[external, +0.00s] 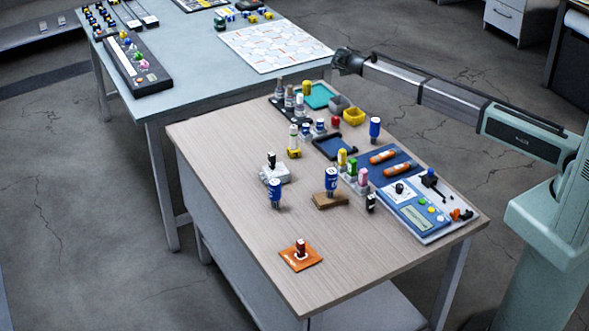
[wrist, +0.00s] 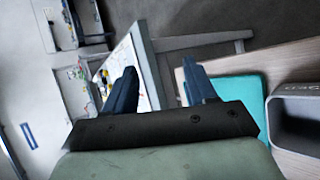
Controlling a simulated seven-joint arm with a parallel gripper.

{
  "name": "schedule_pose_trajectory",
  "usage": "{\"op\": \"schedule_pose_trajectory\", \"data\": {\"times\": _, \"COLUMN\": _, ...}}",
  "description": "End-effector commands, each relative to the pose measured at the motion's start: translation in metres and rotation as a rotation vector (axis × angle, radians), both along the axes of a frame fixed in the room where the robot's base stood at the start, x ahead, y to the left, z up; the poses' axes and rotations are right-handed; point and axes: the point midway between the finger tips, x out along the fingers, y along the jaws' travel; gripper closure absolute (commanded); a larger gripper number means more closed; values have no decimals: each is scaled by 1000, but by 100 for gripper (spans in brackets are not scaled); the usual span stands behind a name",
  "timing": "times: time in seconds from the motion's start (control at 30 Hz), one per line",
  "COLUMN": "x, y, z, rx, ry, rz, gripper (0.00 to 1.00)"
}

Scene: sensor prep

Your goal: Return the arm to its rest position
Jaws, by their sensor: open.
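My gripper (wrist: 162,90) is open and empty in the wrist view, with its two dark blue fingers well apart. In the external view my gripper (external: 345,62) is at the end of my arm, raised above the far end of the wooden table (external: 230,160). It points left, toward the second table. The arm stretches from its base at the right across the picture. Nothing touches the fingers.
Below my gripper are a teal tray (external: 320,96), a grey bin (external: 339,104) and a yellow bin (external: 354,117). The near left tabletop is clear.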

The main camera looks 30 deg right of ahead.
Motion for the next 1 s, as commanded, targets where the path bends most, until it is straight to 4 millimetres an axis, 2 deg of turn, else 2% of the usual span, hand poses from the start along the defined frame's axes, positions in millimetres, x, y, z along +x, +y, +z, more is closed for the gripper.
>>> {"op": "schedule_pose_trajectory", "data": {"times": 0.03, "x": 10, "y": -18, "z": -3, "rx": -54, "ry": -5, "rz": 0, "gripper": 44}}
{"op": "schedule_pose_trajectory", "data": {"times": 0.1, "x": 18, "y": -42, "z": -7, "rx": -126, "ry": -8, "rz": 4, "gripper": 44}}
{"op": "schedule_pose_trajectory", "data": {"times": 0.2, "x": 22, "y": -73, "z": -20, "rx": -207, "ry": -2, "rz": 5, "gripper": 44}}
{"op": "schedule_pose_trajectory", "data": {"times": 0.37, "x": 12, "y": -112, "z": -55, "rx": -260, "ry": 27, "rz": -11, "gripper": 44}}
{"op": "schedule_pose_trajectory", "data": {"times": 0.47, "x": -3, "y": -130, "z": -83, "rx": -256, "ry": 51, "rz": -28, "gripper": 44}}
{"op": "schedule_pose_trajectory", "data": {"times": 0.67, "x": -51, "y": -164, "z": -152, "rx": -192, "ry": 113, "rz": -85, "gripper": 44}}
{"op": "schedule_pose_trajectory", "data": {"times": 0.87, "x": -130, "y": -195, "z": -238, "rx": -64, "ry": 201, "rz": -187, "gripper": 44}}
{"op": "schedule_pose_trajectory", "data": {"times": 1.0, "x": -194, "y": -211, "z": -294, "rx": 34, "ry": 265, "rz": -275, "gripper": 44}}
